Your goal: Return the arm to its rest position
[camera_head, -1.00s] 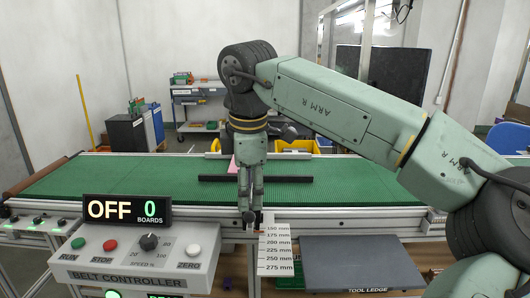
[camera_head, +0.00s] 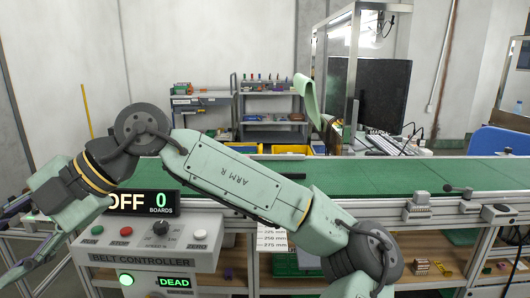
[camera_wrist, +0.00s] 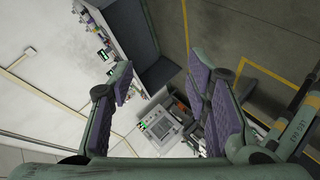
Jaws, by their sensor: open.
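My arm stretches across the front of the head view, from the lower right to the left edge, in front of the conveyor. My gripper (camera_head: 14,232) is at the far left edge, partly cut off by the frame, and points left and down. In the wrist view its purple-padded fingers (camera_wrist: 162,88) stand apart with nothing between them, so it is open and empty. Beyond the fingers show a floor, a wall and a grey box with green lights (camera_wrist: 160,128).
The belt controller (camera_head: 150,250) stands just below my forearm, which covers part of its OFF display (camera_head: 145,203). The green conveyor belt (camera_head: 400,176) runs behind my arm, with metal fixtures (camera_head: 435,206) on its right front rail. A shelf (camera_head: 270,115) stands at the back.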

